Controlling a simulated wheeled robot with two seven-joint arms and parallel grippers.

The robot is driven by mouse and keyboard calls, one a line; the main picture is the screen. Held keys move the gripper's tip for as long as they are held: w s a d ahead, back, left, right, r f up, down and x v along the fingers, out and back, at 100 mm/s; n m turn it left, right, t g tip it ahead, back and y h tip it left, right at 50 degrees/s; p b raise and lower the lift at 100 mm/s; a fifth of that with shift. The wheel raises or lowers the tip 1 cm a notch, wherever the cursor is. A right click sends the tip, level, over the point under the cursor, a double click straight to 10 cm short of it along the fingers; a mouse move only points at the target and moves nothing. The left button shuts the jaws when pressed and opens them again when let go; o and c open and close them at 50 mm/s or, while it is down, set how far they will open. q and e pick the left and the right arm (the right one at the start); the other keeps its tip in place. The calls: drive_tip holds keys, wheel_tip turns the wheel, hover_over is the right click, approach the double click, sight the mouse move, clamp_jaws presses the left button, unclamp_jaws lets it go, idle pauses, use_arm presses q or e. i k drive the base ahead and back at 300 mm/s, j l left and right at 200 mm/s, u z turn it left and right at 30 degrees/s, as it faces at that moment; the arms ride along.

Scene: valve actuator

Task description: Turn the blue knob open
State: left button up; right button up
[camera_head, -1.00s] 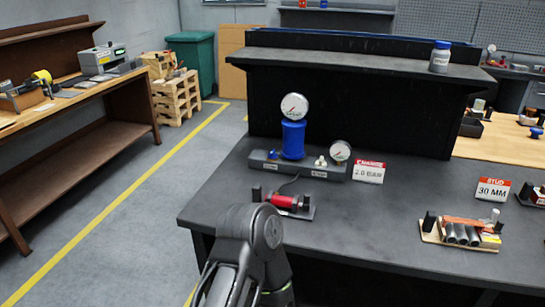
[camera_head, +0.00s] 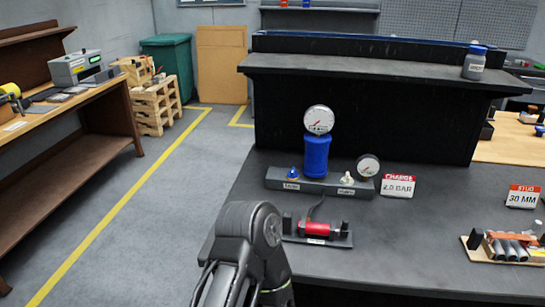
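The small blue knob (camera_head: 293,173) sits at the left end of a dark grey manifold block (camera_head: 318,187) on the black workbench (camera_head: 420,230). A blue cylinder (camera_head: 317,157) with a round gauge (camera_head: 319,120) on top stands upright on the block. A white knob (camera_head: 347,178) and a second gauge (camera_head: 368,167) are at the block's right end. A red cylindrical actuator (camera_head: 318,230) lies in a dark holder in front of the block, with a hose rising from it. One of my dark arm links shows at the bottom centre, left of the holder. Neither gripper is in view.
A "30 MM" sign (camera_head: 523,197) and a wooden tray of grey cylinders (camera_head: 480,251) are farther right. A raised shelf (camera_head: 370,70) backs the bench. Bench surface between is clear.

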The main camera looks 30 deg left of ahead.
sight(292, 174)
drive_tip(key=j+z, duration=0.1)
drive_tip(key=j, duration=0.45)
drive_tip(key=j+z, duration=0.1)
drive_tip(key=j, duration=1.05)
drive_tip(key=k+j+z, duration=0.15)
drive_tip(key=j, duration=0.4)
drive_tip(key=j+z, duration=0.1)
drive_tip(key=j, duration=0.5)
drive_tip(key=k+j+z, duration=0.1)
drive_tip(key=j, duration=0.45)
drive_tip(key=k+j+z, duration=0.1)
drive_tip(key=j, duration=0.45)
drive_tip(key=k+j+z, duration=0.1)
drive_tip(key=j, duration=0.45)
drive_tip(key=k, duration=0.05)
